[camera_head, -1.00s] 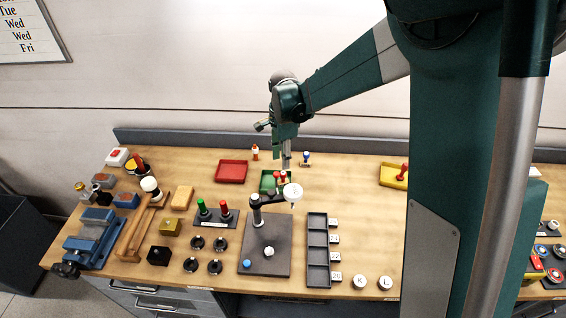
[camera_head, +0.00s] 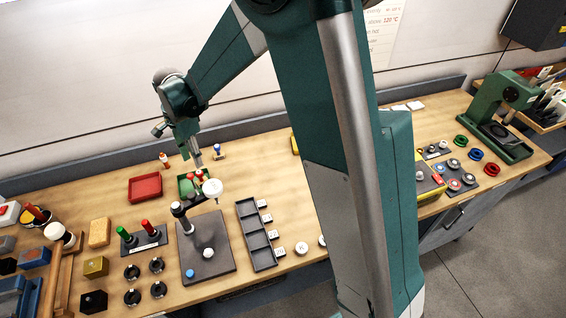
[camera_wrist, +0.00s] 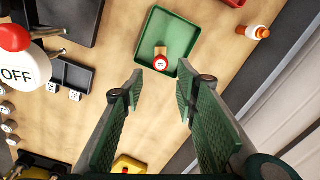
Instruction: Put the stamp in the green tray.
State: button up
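A small stamp-like piece (camera_wrist: 160,62), tan with a red top and a pale round label, is in the green tray (camera_wrist: 195,36), near its lower edge in the wrist view. In the head view the green tray (camera_head: 182,193) is partly hidden behind my gripper and a stand, with red tops showing there. My gripper (camera_wrist: 160,84) is open, its fingers wide apart with nothing between them. In the head view my gripper (camera_head: 197,160) hangs above the back of the green tray.
A red tray (camera_head: 145,187) lies left of the green one. A stand with a white disc (camera_head: 212,188) rises just in front. An orange-and-white bottle (camera_head: 164,160) and a blue-topped piece (camera_head: 217,152) stand behind.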

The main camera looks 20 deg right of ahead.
jog(key=s+d+r+n+t, duration=0.3)
jog(key=s+d+r+n, duration=0.3)
jog(key=s+d+r, duration=0.85)
jog(key=s+d+r+n+t, duration=0.1)
jog(key=s+d+n+t, duration=0.1)
jog(key=s+d, duration=0.4)
jog(key=s+d+r+n+t, duration=0.1)
jog(key=s+d+n, duration=0.4)
jog(key=s, duration=0.6)
jog(key=shift+d+r+t, duration=0.35)
jog(key=shift+d+t, duration=0.15)
jog(key=shift+d, duration=0.15)
